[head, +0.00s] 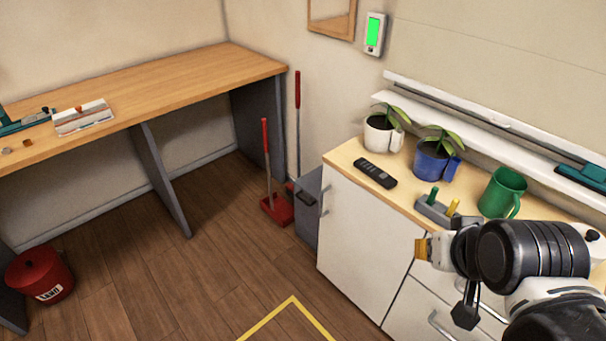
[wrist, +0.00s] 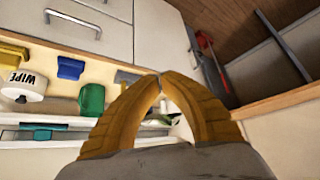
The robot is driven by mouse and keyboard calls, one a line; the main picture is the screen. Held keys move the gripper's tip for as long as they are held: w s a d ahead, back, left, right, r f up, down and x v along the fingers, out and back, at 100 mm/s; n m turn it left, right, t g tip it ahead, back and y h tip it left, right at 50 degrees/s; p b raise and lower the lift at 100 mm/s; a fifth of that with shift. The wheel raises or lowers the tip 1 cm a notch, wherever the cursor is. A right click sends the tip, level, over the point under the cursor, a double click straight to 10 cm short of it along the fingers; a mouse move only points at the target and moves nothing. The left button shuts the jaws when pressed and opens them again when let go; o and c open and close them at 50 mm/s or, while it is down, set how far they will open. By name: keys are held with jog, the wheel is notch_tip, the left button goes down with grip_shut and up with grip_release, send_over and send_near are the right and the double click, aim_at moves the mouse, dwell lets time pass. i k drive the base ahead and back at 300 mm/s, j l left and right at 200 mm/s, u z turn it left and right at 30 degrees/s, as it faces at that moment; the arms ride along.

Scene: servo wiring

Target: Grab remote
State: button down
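The remote (head: 375,173) is dark with small buttons. It lies flat on the light wooden top of the white cabinet (head: 365,245), near the left end. My gripper (head: 422,248) is at the cabinet's front side in the head view, to the right of the remote and clearly apart from it. In the wrist view the two yellow-brown fingers of my gripper (wrist: 161,78) meet at their tips with nothing visible between them. I cannot make out the remote in the wrist view; the fingers may hide it.
Two potted plants, one in a white pot (head: 383,134) and one in a blue pot (head: 432,160), stand behind the remote. A grey holder (head: 435,210) and a green mug (head: 502,193) are to its right. A grey bin (head: 308,205) stands left of the cabinet. The floor in front is clear.

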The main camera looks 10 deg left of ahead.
aim_at(374, 172)
jog(key=u, duration=0.1)
jog(key=i+j+z, duration=0.15)
jog(key=j+z, duration=0.65)
jog(key=j, duration=0.15)
jog(key=j+z, duration=0.4)
jog(key=j, duration=0.15)
jog(key=j+z, duration=0.35)
jog(key=j, duration=0.15)
jog(key=k+j+z, duration=0.1)
jog(key=j+z, duration=0.3)
jog(key=k+j+z, duration=0.2)
jog(key=j+z, duration=0.2)
jog(key=k+j+z, duration=0.25)
jog(key=j+z, duration=0.15)
jog(key=k+j+z, duration=0.4)
jog(key=i, duration=0.1)
